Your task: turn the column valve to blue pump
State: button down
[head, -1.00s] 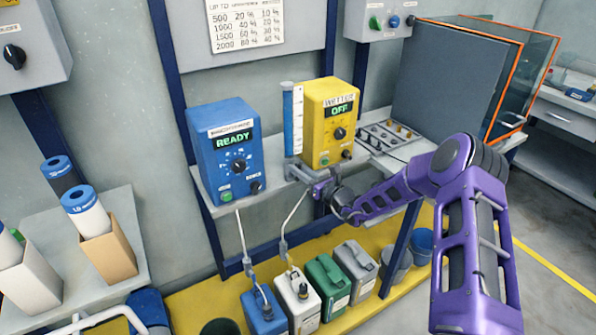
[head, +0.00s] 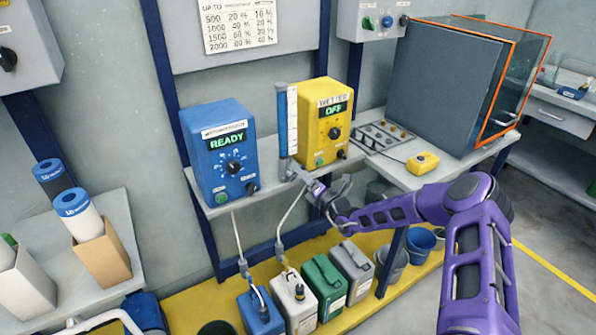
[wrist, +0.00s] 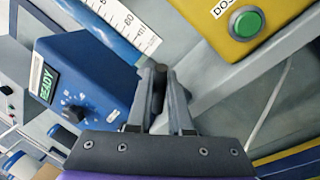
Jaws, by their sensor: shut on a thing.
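The graduated column (head: 292,120), with a white scale, stands between the blue pump (head: 223,160) and the yellow pump (head: 325,125). The column valve is low on the column, at the bench's front edge; its dark handle (wrist: 159,78) shows between my fingers in the wrist view. My gripper (head: 306,182) is shut on this handle (wrist: 160,92). The fingers hide part of it, and I cannot tell exactly which way the valve points. The blue pump's display reads READY and the yellow pump's reads OFF.
The bench (head: 240,203) edge is close below the gripper. A yellow box (head: 422,163) lies on the bench near a glass-sided cabinet (head: 445,85).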

jog(key=shift+d+f+m, duration=0.1)
jog(key=shift+m, duration=0.6)
jog(key=c, duration=0.8)
grip_release()
jog(key=shift+c, duration=0.2)
jog(key=p+v, duration=0.1)
jog(key=v, duration=1.6)
jog(key=shift+s, duration=0.2)
jog(key=shift+f, duration=0.1)
